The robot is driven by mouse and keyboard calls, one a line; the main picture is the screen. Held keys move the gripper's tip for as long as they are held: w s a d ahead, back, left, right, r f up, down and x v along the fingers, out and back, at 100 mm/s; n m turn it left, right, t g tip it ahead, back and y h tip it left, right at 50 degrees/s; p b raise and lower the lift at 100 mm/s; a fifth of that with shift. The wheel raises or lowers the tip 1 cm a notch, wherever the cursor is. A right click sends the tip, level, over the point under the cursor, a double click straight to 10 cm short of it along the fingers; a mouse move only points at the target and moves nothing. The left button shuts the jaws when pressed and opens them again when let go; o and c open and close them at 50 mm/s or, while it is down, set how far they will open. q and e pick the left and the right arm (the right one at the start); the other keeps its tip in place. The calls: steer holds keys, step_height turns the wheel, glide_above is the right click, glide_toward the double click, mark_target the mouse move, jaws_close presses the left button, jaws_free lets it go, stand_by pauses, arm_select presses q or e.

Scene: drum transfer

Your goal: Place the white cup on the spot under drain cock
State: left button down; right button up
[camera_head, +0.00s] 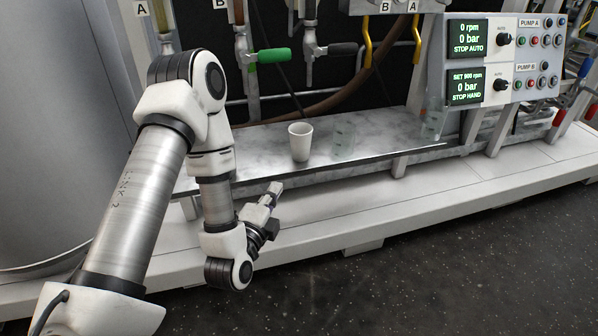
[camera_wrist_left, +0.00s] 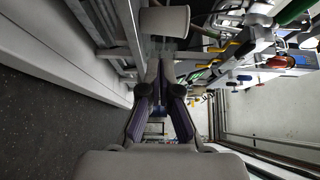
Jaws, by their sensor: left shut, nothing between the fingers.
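The white cup (camera_head: 300,142) stands upright on the grey marbled shelf (camera_head: 380,130) in the head view. It also shows at the top of the left wrist view (camera_wrist_left: 165,21), beyond my fingertips. My left gripper (camera_head: 275,188) is in front of and below the shelf edge, left of the cup and apart from it. Its fingers (camera_wrist_left: 160,62) are together with nothing between them. A drain cock with a green handle (camera_head: 273,56) is above the shelf, left of the cup; another with a dark handle (camera_head: 343,48) is to its right. My right gripper is not in view.
A clear glass beaker (camera_head: 343,138) stands just right of the cup, and another clear vessel (camera_head: 433,124) is near the shelf's right end. A pump control panel (camera_head: 492,62) is at the right. A large metal drum (camera_head: 40,130) is at the left. Dark floor (camera_head: 450,260) is open in front.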

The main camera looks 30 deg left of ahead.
arm_select(q)
steer(key=shift+w+r+p, duration=0.75)
steer(key=shift+w+p, duration=0.25)
steer(key=shift+p, duration=2.6)
steer(key=b, duration=0.5)
glide_toward(298, 150)
steer(key=x, duration=0.6)
steer(key=shift+w+f, duration=0.2)
steer(key=shift+w, duration=0.05)
steer(key=shift+w+a+r, duration=0.1)
steer(key=shift+w+a, duration=0.05)
steer(key=shift+w, duration=0.25)
steer(key=shift+w+p, duration=0.15)
steer(key=shift+p, duration=0.2)
steer(key=p+x, duration=0.1)
steer(key=x, duration=0.6)
